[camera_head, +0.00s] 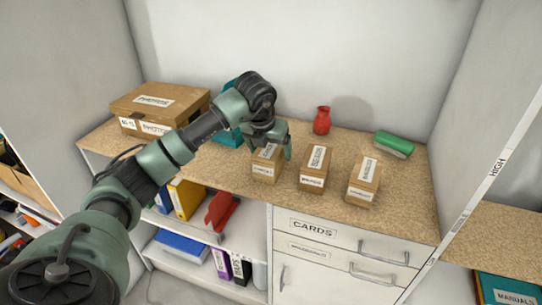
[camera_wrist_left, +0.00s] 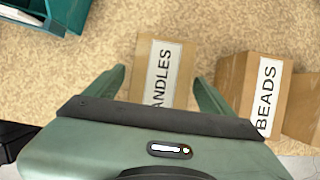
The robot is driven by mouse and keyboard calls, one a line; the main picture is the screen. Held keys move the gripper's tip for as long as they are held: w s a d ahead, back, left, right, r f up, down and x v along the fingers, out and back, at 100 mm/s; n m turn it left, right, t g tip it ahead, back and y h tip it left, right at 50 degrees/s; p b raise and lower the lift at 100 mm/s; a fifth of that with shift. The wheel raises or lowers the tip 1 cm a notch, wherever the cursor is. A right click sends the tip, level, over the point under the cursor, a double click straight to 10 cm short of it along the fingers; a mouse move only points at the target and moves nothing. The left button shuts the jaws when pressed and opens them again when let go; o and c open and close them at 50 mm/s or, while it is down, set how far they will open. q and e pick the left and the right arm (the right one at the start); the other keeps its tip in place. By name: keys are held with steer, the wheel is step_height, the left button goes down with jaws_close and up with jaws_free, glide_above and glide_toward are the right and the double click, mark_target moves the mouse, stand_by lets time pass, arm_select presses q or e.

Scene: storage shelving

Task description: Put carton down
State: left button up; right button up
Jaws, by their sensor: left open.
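A small brown carton (camera_head: 265,171) stands upright on the speckled countertop (camera_head: 225,170), leftmost in a row of three. In the left wrist view its top label reads "ANDLES" (camera_wrist_left: 163,75), with the first letter cut off. My left gripper (camera_head: 271,143) is open directly over this carton. In the left wrist view the gripper (camera_wrist_left: 158,78) has one finger on each side of the carton; contact is hard to judge. The gripper partly covers the carton in the head view. My right gripper is not in view.
Two similar cartons stand to the right, the middle one (camera_head: 315,168) labelled "BEADS" (camera_wrist_left: 265,95) and another (camera_head: 363,180). A red vase (camera_head: 321,120) and a green-and-white item (camera_head: 394,144) are behind. A large "PHOTOS" box (camera_head: 160,107) and a teal container (camera_head: 229,138) stand left.

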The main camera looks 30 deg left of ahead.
arm_select(q)
steer(key=b+v, duration=0.1)
steer(key=v, duration=0.8)
steer(key=shift+s, duration=0.1)
